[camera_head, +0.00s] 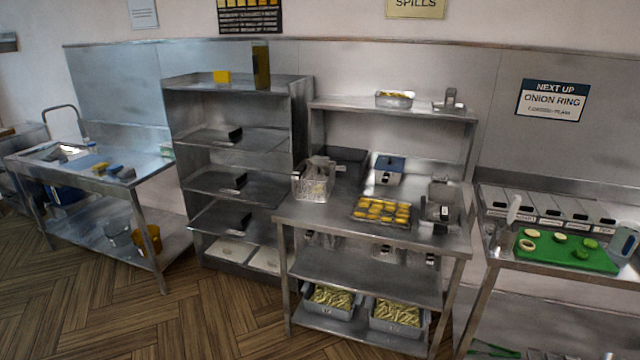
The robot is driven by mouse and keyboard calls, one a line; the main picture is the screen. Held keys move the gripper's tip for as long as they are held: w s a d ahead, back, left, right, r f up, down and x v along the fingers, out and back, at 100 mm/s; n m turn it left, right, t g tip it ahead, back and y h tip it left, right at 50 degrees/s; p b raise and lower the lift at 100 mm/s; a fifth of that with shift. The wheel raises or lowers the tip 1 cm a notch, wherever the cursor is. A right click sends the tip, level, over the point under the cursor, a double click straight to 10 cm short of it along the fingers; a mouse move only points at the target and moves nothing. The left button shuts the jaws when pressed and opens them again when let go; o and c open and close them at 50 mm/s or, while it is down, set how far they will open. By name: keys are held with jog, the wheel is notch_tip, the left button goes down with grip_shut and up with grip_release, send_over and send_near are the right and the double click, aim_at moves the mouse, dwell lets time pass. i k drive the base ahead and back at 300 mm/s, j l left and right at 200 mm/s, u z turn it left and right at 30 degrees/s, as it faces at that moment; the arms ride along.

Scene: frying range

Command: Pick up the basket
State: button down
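A wire basket (311,182) stands upright at the left end of the middle steel table (345,234). A tray of yellow-brown pieces (382,211) lies to its right on the same table. Another metal container, perhaps a second basket (441,205), stands at the right end of that table; its details are too small to tell. No part of my gripper shows in this view, and the table is some way off across the floor.
A tall steel shelf rack (230,133) stands left of the table, with a sink bench (110,180) farther left. At right is a counter with a green cutting board (565,252). Two bins of fries (332,299) sit on the table's lower shelf. Wood floor (130,320) at front left is clear.

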aim_at(310, 177)
jog(key=i+u, duration=0.4)
jog(key=i, duration=3.4)
